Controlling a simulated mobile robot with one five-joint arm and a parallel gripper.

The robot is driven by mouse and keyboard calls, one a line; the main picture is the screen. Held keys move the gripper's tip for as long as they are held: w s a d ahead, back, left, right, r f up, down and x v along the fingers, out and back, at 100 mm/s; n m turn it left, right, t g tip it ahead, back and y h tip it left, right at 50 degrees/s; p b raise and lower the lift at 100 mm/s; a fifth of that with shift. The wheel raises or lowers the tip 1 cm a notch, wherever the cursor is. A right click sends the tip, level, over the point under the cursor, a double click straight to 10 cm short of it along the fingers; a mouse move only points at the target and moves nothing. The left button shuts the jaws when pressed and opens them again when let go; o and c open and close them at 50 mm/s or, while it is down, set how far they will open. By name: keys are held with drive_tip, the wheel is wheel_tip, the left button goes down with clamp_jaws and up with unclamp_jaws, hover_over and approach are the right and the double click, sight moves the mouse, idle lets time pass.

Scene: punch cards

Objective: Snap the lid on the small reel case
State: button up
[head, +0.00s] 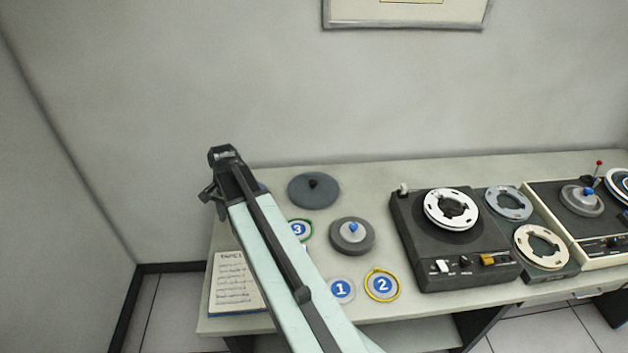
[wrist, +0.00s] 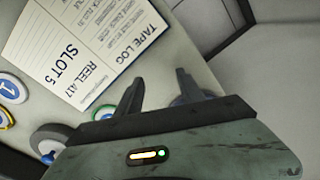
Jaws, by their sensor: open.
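A dark grey round disc with a black knob (head: 313,190), which looks like a lid, lies flat near the back of the desk. A smaller grey round piece with a paler centre and blue knob (head: 352,237) sits in front of it and to its right. I cannot tell for sure which is the small reel case. The blue-knobbed piece also shows at the lower left of the wrist view (wrist: 44,136). My gripper (head: 212,172) is open and empty, raised at the desk's left end, apart from both. In the wrist view its fingers (wrist: 157,86) partly hide a dark rounded thing.
A paper tape log (head: 235,282) lies at the desk's left front. Numbered discs 1 (head: 341,290), 2 (head: 382,284) and 3 (head: 299,230) lie nearby. A dark tape deck (head: 408,255), loose reels (head: 541,247) and a second deck (head: 560,222) fill the right side.

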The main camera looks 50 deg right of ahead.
drive_tip(key=w+d+r+m+t, duration=0.1)
drive_tip(key=w+d+m, duration=0.1)
drive_tip(key=d+m, duration=1.2)
drive_tip(key=m+t+p, duration=0.1)
drive_tip(key=m, duration=0.7)
approach(315, 183)
drive_tip(key=b+x, duration=0.9)
drive_tip(key=shift+w+f+b, duration=0.15)
drive_tip(key=shift+f+b, duration=0.1)
drive_tip(key=shift+b, duration=0.15)
drive_tip(key=shift+r, duration=0.1)
clamp_jaws()
wheel_tip(315, 183, up, 7)
drive_tip(key=p, duration=0.7)
